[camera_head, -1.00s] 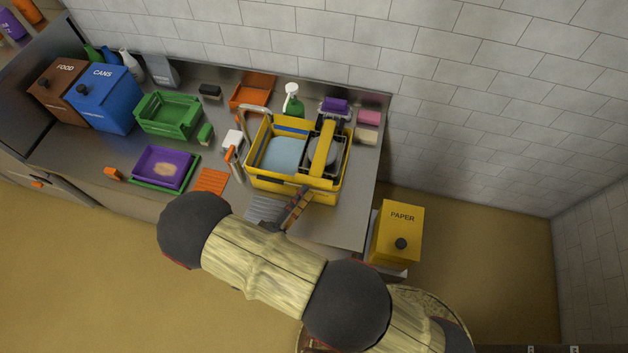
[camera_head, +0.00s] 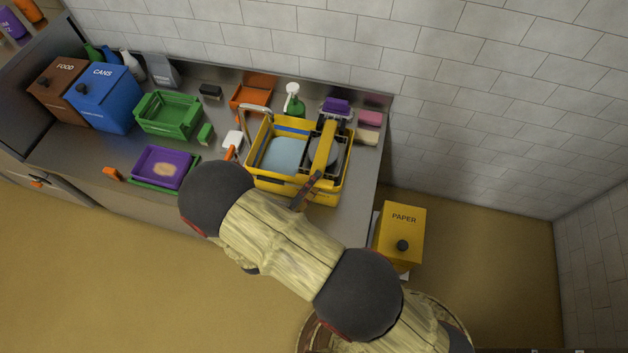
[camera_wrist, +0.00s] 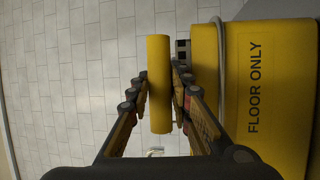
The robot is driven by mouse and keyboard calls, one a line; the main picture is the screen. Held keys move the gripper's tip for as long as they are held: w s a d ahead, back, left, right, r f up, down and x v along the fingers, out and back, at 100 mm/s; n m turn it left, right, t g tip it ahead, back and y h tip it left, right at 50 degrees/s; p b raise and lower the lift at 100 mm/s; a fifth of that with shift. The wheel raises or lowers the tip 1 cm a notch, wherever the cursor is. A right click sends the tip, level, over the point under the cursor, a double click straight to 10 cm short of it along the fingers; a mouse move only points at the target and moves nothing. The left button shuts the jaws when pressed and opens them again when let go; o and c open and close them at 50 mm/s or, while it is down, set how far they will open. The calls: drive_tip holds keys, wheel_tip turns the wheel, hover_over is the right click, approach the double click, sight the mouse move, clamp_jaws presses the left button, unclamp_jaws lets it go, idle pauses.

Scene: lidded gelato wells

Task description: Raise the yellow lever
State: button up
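The yellow lever (camera_head: 323,146) is a thick bar on the right part of the yellow bucket (camera_head: 262,181) on the counter. In the wrist view the lever (camera_wrist: 159,84) stands as an upright bar between my gripper's fingers. My gripper (camera_wrist: 161,72) has one finger on each side of the bar, with the fingertips close to it; I cannot tell whether they touch. In the head view my gripper (camera_head: 307,189) is at the lever's near end, partly hidden by my arm. The bucket's "FLOOR ONLY" face (camera_wrist: 255,90) lies right of the fingers.
A metal handle (camera_head: 254,108) arches over the bucket's left side. Left of it are a green crate (camera_head: 168,114), a purple tray (camera_head: 160,166) and bins. A green spray bottle (camera_head: 293,104) stands behind. The yellow PAPER bin (camera_head: 402,235) stands right of the counter.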

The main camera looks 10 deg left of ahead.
clamp_jaws()
drive_tip(key=shift+r, duration=0.1)
idle(0.3)
drive_tip(key=shift+r+p, duration=0.55)
drive_tip(key=shift+p, duration=0.1)
drive_tip(key=r+g+p, duration=0.1)
drive_tip(key=r+p, duration=0.1)
drive_tip(key=w+r+n+g+y+p, duration=0.1)
drive_tip(key=r+p, duration=0.2)
drive_tip(key=r+g+p, duration=0.1)
drive_tip(key=r+p, duration=0.1)
drive_tip(key=p, duration=0.1)
drive_tip(key=shift+w+r+y, duration=0.3)
drive_tip(key=shift+r, duration=0.1)
drive_tip(key=w+d+r+n+g+y+p, duration=0.1)
drive_tip(key=w+r+n+g+y+p, duration=0.15)
drive_tip(key=w+r+g+p, duration=0.9)
drive_tip(key=w+r+t+p, duration=0.1)
drive_tip(key=w+r+p, duration=0.2)
drive_tip(key=w+p, duration=0.5)
drive_tip(key=shift+w+d+n, duration=0.35)
drive_tip(key=shift+w+d, duration=0.05)
drive_tip(key=shift+w, duration=0.8)
